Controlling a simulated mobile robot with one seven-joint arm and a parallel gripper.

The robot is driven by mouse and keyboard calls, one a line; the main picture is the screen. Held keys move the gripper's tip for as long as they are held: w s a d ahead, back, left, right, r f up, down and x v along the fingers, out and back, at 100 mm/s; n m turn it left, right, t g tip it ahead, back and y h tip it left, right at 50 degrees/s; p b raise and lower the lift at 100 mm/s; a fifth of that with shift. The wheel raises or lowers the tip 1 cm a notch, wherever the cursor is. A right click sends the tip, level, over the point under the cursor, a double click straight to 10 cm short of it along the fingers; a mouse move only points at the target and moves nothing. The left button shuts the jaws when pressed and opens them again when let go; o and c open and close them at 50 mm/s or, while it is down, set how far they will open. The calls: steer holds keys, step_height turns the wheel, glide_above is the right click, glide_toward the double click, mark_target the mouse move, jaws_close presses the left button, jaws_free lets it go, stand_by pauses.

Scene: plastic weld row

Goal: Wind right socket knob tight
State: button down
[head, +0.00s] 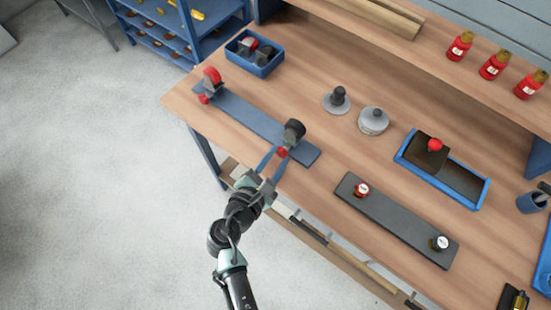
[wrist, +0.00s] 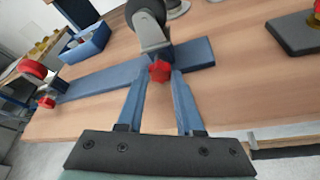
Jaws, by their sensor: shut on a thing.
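A long blue-grey bar (head: 248,120) lies along the table's left side. At its right end a caster with a black wheel (head: 294,129) stands upright, with a red star-shaped knob (head: 282,153) at its near side. My gripper (head: 277,162) reaches in from the front edge, its blue fingers shut on this knob. In the wrist view the knob (wrist: 160,71) sits between the fingertips, below the grey caster bracket (wrist: 151,33). At the bar's left end are a red-wheeled caster (head: 212,77) and another red knob (head: 203,98).
A blue bin (head: 254,54) with casters stands behind the bar. Two grey round parts, a dark plate (head: 395,220) with two small knobs and a blue tray (head: 443,172) lie to the right. Red bottles (head: 492,66) stand at the back.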

steer(key=shift+s+d+f+m+t+y+b, duration=0.1)
steer(key=shift+f+m+t+y+b, duration=0.2)
steer(key=shift+m+t+b, duration=0.35)
steer(key=shift+r+m+b, duration=0.1)
steer(key=shift+m+b, duration=0.35)
steer(key=shift+b, duration=0.2)
steer(key=shift+r, duration=0.15)
steer(key=c, duration=0.6)
jaws_free()
steer(key=shift+o, duration=0.2)
